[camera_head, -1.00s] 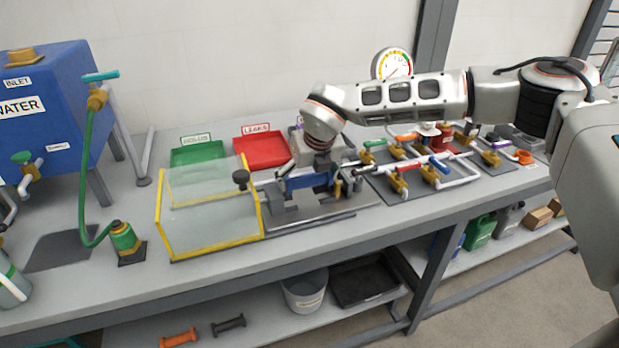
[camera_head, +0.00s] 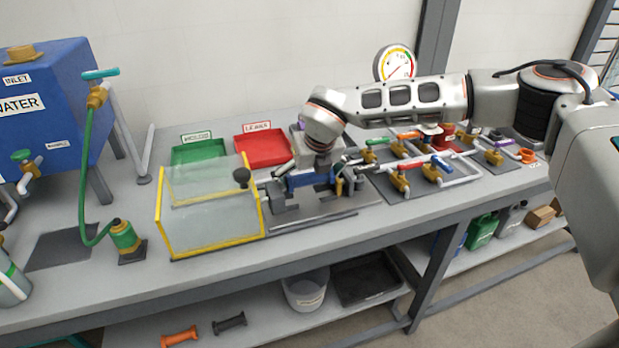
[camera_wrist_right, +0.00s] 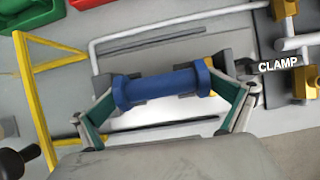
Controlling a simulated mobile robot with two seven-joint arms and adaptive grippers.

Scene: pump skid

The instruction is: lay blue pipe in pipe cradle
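The blue pipe (camera_head: 314,180) lies level above the grey fixture on the bench. It shows large in the right wrist view (camera_wrist_right: 160,87), with a wider collar at each end. My right gripper (camera_wrist_right: 162,84) has one green-padded fingertip at each end of the pipe, with no clear gap, and looks shut on it lengthwise. In the head view the right gripper (camera_head: 316,174) points down at the fixture. Grey blocks of the pipe cradle (camera_head: 278,200) show beside and under the pipe. Whether the pipe rests on them is hidden. My left gripper is out of view.
A clear guard with yellow edges (camera_head: 212,246) stands left of the fixture, with a black knob (camera_head: 242,177) beside it. Green (camera_head: 199,152) and red (camera_head: 263,148) trays lie behind. Valves and pipework (camera_head: 430,165) crowd the right. A part labelled CLAMP (camera_wrist_right: 246,68) is close to the right finger.

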